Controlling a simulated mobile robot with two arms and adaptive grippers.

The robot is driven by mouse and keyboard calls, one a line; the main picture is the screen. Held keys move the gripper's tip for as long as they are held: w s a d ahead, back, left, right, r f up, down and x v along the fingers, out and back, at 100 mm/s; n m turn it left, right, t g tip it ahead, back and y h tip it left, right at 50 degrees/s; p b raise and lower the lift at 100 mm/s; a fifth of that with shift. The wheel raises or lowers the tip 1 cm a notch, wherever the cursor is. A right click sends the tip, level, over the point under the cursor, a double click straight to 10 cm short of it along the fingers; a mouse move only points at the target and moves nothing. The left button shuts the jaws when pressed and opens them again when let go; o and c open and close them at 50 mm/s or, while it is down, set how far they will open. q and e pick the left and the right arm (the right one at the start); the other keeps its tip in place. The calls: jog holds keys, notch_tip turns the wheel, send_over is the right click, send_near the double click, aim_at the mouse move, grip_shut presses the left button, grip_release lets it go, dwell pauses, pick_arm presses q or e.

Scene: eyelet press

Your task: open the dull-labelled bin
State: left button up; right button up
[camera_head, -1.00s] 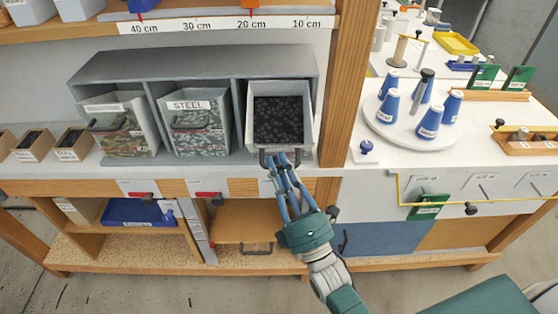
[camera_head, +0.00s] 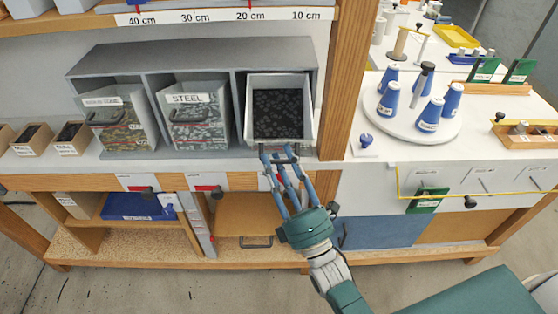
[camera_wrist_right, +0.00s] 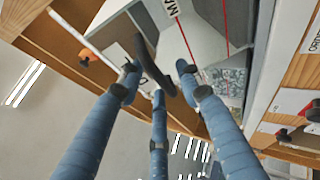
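The right-hand bin (camera_head: 310,110) in the grey rack is tipped out, its dark contents (camera_head: 278,114) in view from above. Its front is hidden in the head view; in the wrist view the bin front (camera_wrist_right: 190,35) shows part of a label reading "MA". My right gripper (camera_head: 278,152) is at this bin's front lower edge. In the wrist view its fingers (camera_wrist_right: 158,78) are spread around the dark handle (camera_wrist_right: 144,48), with gaps visible beside it. My left gripper is not in view.
The bin labelled STEEL (camera_head: 191,136) and another labelled bin (camera_head: 123,138) stand to the left in the rack (camera_head: 190,60). A wooden post (camera_head: 345,85) rises close on the right. Red and black clamps line the shelf edge below.

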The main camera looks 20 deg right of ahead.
jog(key=v, duration=1.1)
jog(key=shift+s+f, duration=0.15)
jog(key=shift+s, duration=0.25)
